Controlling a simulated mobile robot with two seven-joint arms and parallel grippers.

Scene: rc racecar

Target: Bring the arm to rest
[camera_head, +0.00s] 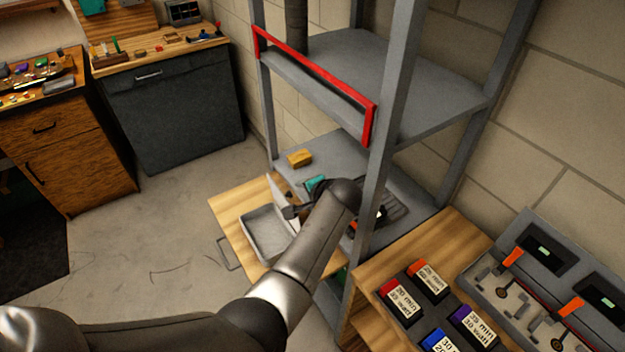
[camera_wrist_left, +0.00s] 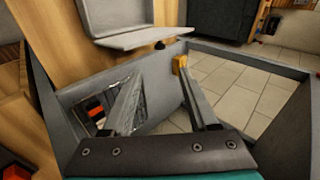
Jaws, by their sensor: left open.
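My left arm crosses the head view from the bottom and reaches toward the metal shelf rack (camera_head: 392,90). My left gripper (camera_head: 291,210) is at the rack's lower level, beside a grey tray (camera_head: 262,237) on a wooden surface. It is partly hidden by my wrist. In the left wrist view both fingers of the gripper (camera_wrist_left: 160,78) are spread apart with nothing seen between them. A yellow block (camera_head: 299,158) lies on the lower shelf behind the gripper. My right gripper is in neither view.
A rack post with a red-framed shelf (camera_head: 315,75) stands close to my arm. Chargers (camera_head: 550,285) and labelled battery packs (camera_head: 430,280) sit on a wooden bench at the lower right. A wooden cabinet (camera_head: 60,150) stands at the left; the floor (camera_head: 150,240) between is open.

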